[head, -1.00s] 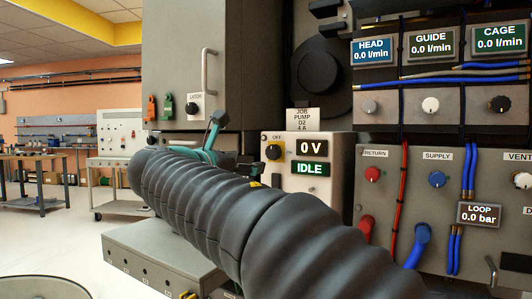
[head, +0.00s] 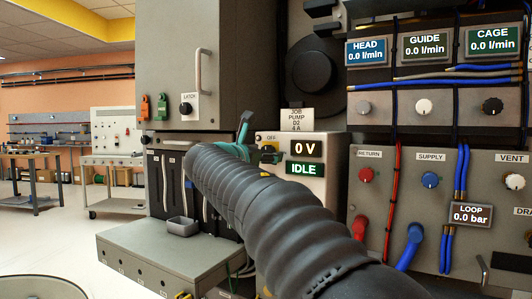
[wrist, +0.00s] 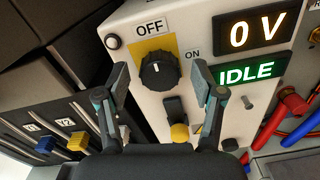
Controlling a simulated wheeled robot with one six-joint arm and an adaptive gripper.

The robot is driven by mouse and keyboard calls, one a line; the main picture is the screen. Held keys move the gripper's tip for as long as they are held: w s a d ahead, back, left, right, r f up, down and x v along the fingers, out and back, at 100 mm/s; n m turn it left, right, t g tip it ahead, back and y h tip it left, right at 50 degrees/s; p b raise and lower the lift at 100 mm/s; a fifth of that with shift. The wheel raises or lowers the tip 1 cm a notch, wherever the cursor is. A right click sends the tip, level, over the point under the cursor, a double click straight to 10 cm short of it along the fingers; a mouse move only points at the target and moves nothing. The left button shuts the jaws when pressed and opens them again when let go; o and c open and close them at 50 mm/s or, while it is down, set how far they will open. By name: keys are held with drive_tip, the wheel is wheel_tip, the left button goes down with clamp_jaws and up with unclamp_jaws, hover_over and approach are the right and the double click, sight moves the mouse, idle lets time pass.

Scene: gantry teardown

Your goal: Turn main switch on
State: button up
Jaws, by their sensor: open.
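The main switch (wrist: 159,74) is a black rotary knob on a yellow plate, between OFF and ON labels, on a pale panel (wrist: 189,20). In the wrist view my gripper (wrist: 160,76) is open, its two fingertips on either side of the knob in the picture. I cannot tell whether they touch it. The displays beside it read 0 V (wrist: 256,32) and IDLE (wrist: 245,73). In the head view my gripper (head: 258,145) is at the panel and hides most of the knob.
Below the knob are a yellow-tipped lever (wrist: 180,132) and a small toggle (wrist: 248,102). A grey cabinet (head: 175,60) stands to the left, with a LATCH knob (head: 186,109). Red and blue hoses (head: 408,245) run on the right-hand panel. Open floor (head: 45,245) lies at the left.

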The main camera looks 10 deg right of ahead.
drive_tip(key=shift+w+d, duration=0.2)
drive_tip(key=shift+w, duration=0.05)
drive_tip(key=c, duration=1.1)
drive_tip(key=shift+c, duration=0.2)
drive_tip(key=shift+m, duration=0.3)
drive_tip(key=shift+f+m+b, duration=0.15)
drive_tip(key=shift+m+b, duration=4.15)
drive_tip(key=shift+m, duration=4.3)
